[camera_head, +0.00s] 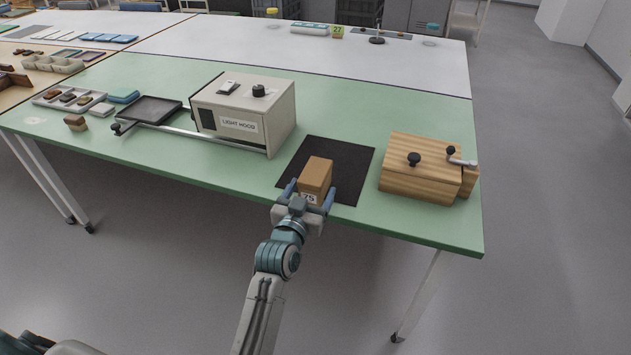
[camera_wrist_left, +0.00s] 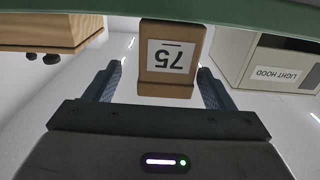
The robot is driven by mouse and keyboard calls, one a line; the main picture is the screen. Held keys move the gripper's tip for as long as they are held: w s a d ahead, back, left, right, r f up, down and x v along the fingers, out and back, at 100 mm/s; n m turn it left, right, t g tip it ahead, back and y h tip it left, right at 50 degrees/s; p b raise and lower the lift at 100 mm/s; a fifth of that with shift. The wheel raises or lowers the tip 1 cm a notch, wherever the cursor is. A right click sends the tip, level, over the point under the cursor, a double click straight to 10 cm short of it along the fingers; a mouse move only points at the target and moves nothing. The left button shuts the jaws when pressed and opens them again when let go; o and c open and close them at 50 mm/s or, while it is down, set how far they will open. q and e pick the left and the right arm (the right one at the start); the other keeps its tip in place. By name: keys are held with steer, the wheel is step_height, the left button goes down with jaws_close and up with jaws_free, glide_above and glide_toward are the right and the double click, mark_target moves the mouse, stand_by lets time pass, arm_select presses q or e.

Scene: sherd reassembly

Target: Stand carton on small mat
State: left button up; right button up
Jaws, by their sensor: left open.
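In the left wrist view the carton (camera_wrist_left: 170,58) shows upside down between the open fingers (camera_wrist_left: 160,85), with a gap on each side. My right gripper is not in view.
A light hood box (camera_head: 245,108) stands left of the mat, with a dark tray (camera_head: 150,109) beside it. A wooden box (camera_head: 420,170) with black knobs stands to the right. Trays and small blocks lie at the far left.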

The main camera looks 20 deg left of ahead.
mark_target(315, 175)
arm_select(q)
steer(key=shift+w+a+r, duration=0.1)
steer(key=shift+w+r, duration=0.05)
steer(key=shift+w, duration=0.45)
steer(key=w, duration=0.4)
steer(key=shift+w+a+p, duration=0.15)
steer(key=shift+w+p, duration=0.1)
steer(key=shift+p, duration=0.05)
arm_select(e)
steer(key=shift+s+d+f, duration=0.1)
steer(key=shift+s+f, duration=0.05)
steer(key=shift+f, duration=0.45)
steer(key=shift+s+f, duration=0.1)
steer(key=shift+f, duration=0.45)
arm_select(q)
steer(key=shift+s, duration=0.1)
steer(key=shift+c, duration=0.3)
steer(key=c, duration=1.2)
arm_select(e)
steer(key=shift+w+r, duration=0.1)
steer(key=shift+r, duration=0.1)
arm_select(q)
steer(key=shift+c, duration=0.2)
steer(key=shift+r, duration=0.1)
